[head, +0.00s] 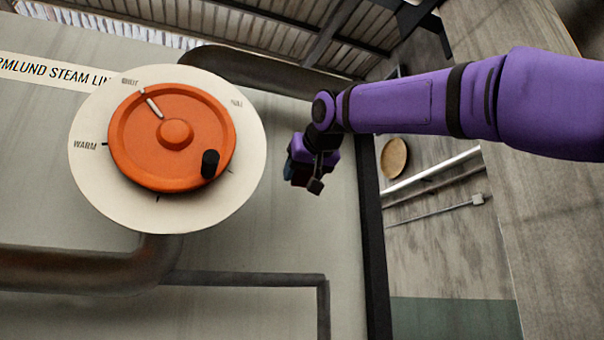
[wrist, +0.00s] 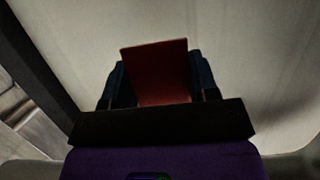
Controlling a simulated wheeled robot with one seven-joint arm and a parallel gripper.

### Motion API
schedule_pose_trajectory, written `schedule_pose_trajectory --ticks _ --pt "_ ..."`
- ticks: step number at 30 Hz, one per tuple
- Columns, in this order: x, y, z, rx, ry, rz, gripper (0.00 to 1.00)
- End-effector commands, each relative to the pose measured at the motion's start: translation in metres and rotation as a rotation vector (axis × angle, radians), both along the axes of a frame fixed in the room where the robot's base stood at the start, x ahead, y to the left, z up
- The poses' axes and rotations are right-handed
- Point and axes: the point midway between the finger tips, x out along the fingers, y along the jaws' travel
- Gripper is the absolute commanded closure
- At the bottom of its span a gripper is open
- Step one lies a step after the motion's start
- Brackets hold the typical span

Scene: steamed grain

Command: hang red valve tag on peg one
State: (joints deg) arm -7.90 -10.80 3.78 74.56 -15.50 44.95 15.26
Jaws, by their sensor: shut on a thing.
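A flat, dark red tag (wrist: 157,72) stands between the two dark blue fingers of my gripper (wrist: 160,88) in the wrist view. The gripper is shut on it, and the tag's top edge sticks out past the fingertips. In the head view my gripper (head: 303,174) is small and in shadow, in front of the pale panel and right of the orange valve wheel. Only a dark reddish patch of the tag shows there. I see no peg in either view.
The orange wheel (head: 193,116) with a black knob sits on a round white dial plate (head: 95,182) on the grey panel (head: 270,245). Brown pipes (head: 75,268) run below it. A dark panel edge (head: 374,245) stands right of my gripper, with thin rails (head: 435,172) beyond.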

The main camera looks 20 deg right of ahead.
Motion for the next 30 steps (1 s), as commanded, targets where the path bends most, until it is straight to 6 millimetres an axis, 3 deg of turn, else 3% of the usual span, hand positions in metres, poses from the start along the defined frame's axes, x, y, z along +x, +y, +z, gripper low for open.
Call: schedule_pose_trajectory --ticks 30 --pt "-0.06 0.0 0.0 0.0 -0.001 0.0 0.69"
